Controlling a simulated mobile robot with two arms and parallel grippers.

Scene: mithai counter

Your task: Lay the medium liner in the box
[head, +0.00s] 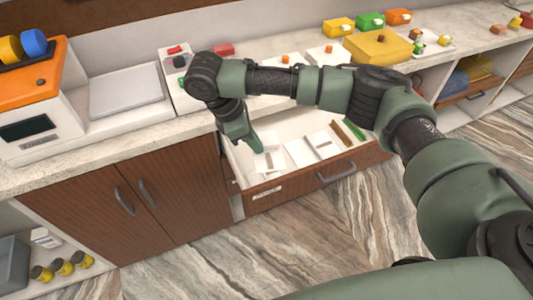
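An open drawer (290,187) below the counter holds flat white pieces that look like liners: one at the left (268,161), one in the middle (300,152) and one further right (323,144). I cannot tell for sure which is the medium one. My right gripper (257,147) points down into the drawer, right at the left white piece. Its fingers are small and partly hidden, so its opening and any hold are unclear. A yellow box (378,48) stands on the counter behind my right arm. My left gripper is out of view.
An orange and white machine (33,92) and a grey-topped plate (125,92) stand on the counter at left. Small yellow (338,27), green (371,21) and orange (399,17) boxes line the back. A green and a brown strip lie in the drawer's right part.

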